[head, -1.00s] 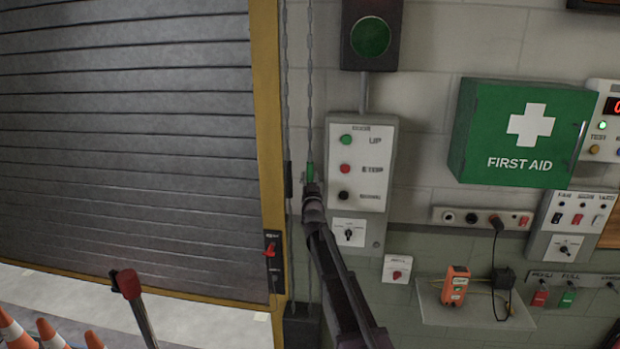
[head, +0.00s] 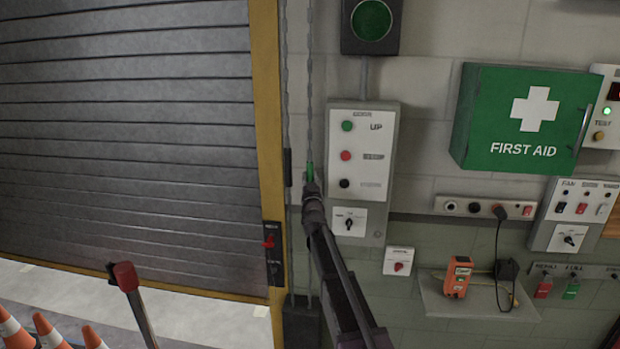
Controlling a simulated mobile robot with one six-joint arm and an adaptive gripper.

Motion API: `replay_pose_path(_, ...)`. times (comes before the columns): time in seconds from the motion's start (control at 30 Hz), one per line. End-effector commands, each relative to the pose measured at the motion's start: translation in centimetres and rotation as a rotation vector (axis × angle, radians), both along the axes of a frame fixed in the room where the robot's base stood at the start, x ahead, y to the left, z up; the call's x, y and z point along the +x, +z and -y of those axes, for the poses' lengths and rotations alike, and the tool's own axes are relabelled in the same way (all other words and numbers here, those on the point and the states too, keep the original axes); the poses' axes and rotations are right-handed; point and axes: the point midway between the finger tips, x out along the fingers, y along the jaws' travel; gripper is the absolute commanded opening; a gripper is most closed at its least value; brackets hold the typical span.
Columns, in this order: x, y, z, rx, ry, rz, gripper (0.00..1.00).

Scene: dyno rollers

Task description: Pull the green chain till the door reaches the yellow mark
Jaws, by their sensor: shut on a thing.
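The green chain piece (head: 310,171) is a short green section on the right strand of a hanging grey chain (head: 310,90), left of the button panel. My gripper (head: 311,186) reaches up from below and is shut on the chain at this green piece; its jaws hide part of it. The grey slatted roller door (head: 130,140) fills the left. Its bottom edge hangs above the floor, with a bright gap beneath. A yellow post (head: 267,120) runs along the door's right side. I cannot make out a separate yellow mark on it.
The button panel (head: 388,140) is close right of the gripper. A green first aid box (head: 522,150) and a shelf with an orange device (head: 457,277) are farther right. A red-topped lever (head: 126,277) and traffic cones (head: 50,332) stand lower left.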

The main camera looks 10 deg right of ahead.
Motion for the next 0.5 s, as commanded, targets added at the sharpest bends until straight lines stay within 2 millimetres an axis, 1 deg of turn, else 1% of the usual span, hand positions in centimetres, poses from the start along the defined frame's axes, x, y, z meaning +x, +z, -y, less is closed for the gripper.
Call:
replay_pose_path(0.03,0.0,-1.5,0.0,0.0,0.0,-0.001,0.0)
replay_pose_path(0.5,0.0,-8.1,0.0,0.0,0.001,-0.002,0.0)
